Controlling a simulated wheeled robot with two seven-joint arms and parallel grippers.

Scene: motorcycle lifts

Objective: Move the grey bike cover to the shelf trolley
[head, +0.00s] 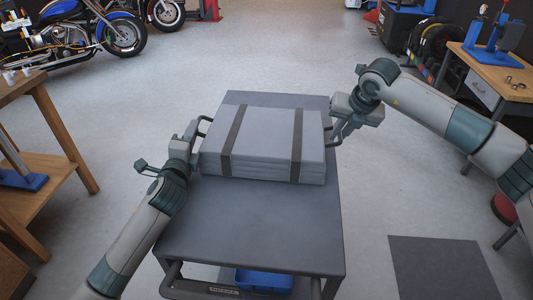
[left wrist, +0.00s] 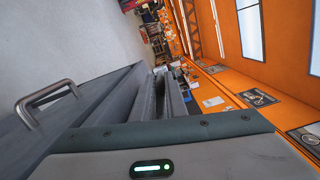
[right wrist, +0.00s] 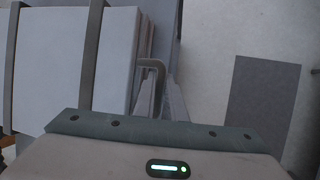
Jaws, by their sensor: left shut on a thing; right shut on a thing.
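The grey bike cover (head: 265,135) is a flat folded block with two dark straps and a handle at each side. It lies level at the far part of the grey top of the shelf trolley (head: 250,225); I cannot tell whether it rests there or is just above. My left gripper (head: 192,138) is shut at its left side, on the handle. My right gripper (head: 334,132) is shut on the right handle. The right wrist view shows the cover (right wrist: 75,60) beside this handle (right wrist: 152,66). In the left wrist view the grip itself is hard to see.
A blue bin (head: 264,280) sits on the trolley's lower level. Wooden benches stand at left (head: 40,170) and right (head: 500,75). A blue motorcycle (head: 75,35) is at the back left. A dark mat (head: 440,268) lies at right. The floor beyond the trolley is clear.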

